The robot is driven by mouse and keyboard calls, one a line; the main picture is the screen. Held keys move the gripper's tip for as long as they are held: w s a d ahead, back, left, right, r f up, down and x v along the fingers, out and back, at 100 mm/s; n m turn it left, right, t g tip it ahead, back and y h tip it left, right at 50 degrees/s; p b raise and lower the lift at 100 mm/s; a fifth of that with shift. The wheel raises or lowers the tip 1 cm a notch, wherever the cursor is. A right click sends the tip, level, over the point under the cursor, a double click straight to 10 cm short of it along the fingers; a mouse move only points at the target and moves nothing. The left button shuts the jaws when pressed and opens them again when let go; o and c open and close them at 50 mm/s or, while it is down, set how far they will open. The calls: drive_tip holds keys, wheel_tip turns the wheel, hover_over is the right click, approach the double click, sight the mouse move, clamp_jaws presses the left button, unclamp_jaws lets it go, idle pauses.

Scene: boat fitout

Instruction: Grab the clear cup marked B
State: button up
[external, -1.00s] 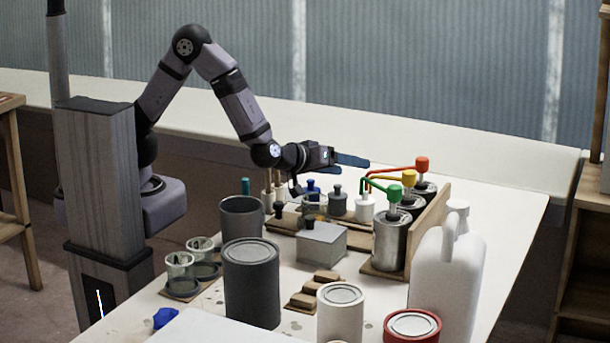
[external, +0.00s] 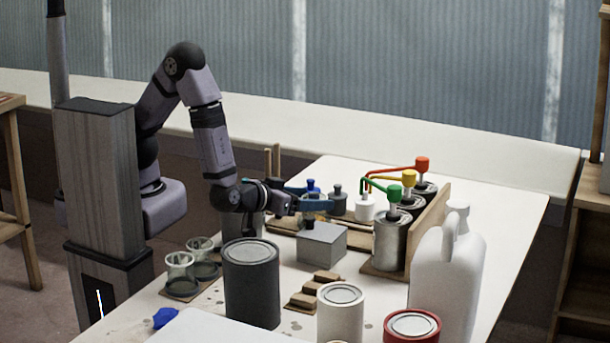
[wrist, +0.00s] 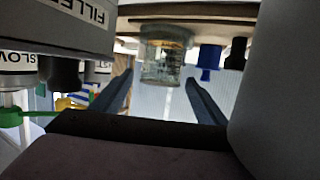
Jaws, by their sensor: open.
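My gripper (external: 311,197) is open and low over the worktable, behind the grey box. Its two blue fingers also show in the wrist view (wrist: 160,97), spread with nothing between them that I can see gripped. In the wrist view, which looks upside down, a clear cup (wrist: 162,60) stands ahead, roughly between the finger directions. Two other clear cups, a front one (external: 180,268) and a rear one (external: 201,253), stand on dark round pads at the table's left. I cannot read a B on any cup.
A grey box (external: 321,246), marked FILLER in the wrist view, sits close to my gripper. A dark tin (external: 251,285) stands in front. Cans with colored pumps (external: 391,240) and a white jug (external: 447,270) are at the right. A blue-topped bottle (wrist: 209,60) is beside the cup.

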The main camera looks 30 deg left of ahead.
drive_tip(key=shift+x, duration=2.9)
drive_tip(key=c, duration=1.1)
